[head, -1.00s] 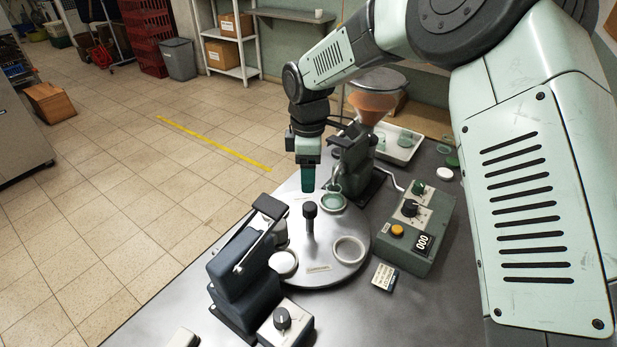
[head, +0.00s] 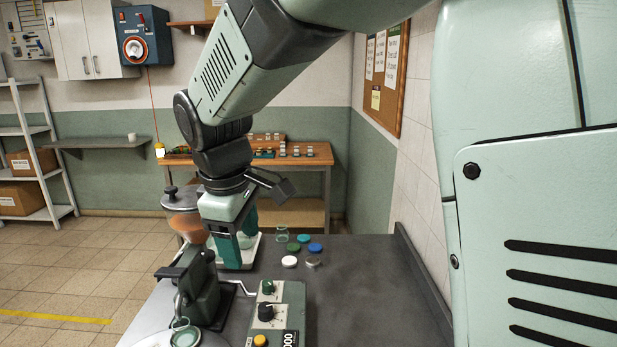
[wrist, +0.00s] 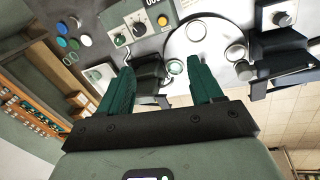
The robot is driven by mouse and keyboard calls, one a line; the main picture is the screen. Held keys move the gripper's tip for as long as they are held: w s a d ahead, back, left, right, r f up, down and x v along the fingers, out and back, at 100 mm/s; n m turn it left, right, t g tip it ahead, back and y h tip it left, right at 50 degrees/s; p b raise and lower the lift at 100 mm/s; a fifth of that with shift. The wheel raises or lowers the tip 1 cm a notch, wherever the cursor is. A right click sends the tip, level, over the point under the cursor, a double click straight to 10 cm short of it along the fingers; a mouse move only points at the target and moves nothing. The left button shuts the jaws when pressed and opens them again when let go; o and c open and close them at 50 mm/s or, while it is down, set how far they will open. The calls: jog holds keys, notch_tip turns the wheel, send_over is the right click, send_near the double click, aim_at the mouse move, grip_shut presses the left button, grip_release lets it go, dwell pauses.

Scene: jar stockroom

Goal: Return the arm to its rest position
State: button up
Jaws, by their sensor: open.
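My gripper (head: 246,238) hangs from my raised arm above the back left part of the grey workbench (head: 365,290). The fingertips are partly hidden in the head view.
Several coloured lids (head: 316,248) lie behind. The bench's right side is clear up to a raised edge (head: 425,280). A shelf table (head: 290,165) stands by the back wall.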

jog(key=s+d+r+m+t, duration=0.1)
jog(key=s+d+r+m, duration=0.2)
jog(key=d, duration=0.3)
jog(key=s+d+r+m, duration=0.3)
jog(key=s+d+m, duration=0.1)
jog(key=d, duration=0.3)
jog(key=s+d+m+t, duration=0.2)
jog(key=s+d+m, duration=0.6)
jog(key=s, duration=0.3)
jog(key=shift+s+d, duration=0.2)
jog(key=shift+d, duration=0.4)
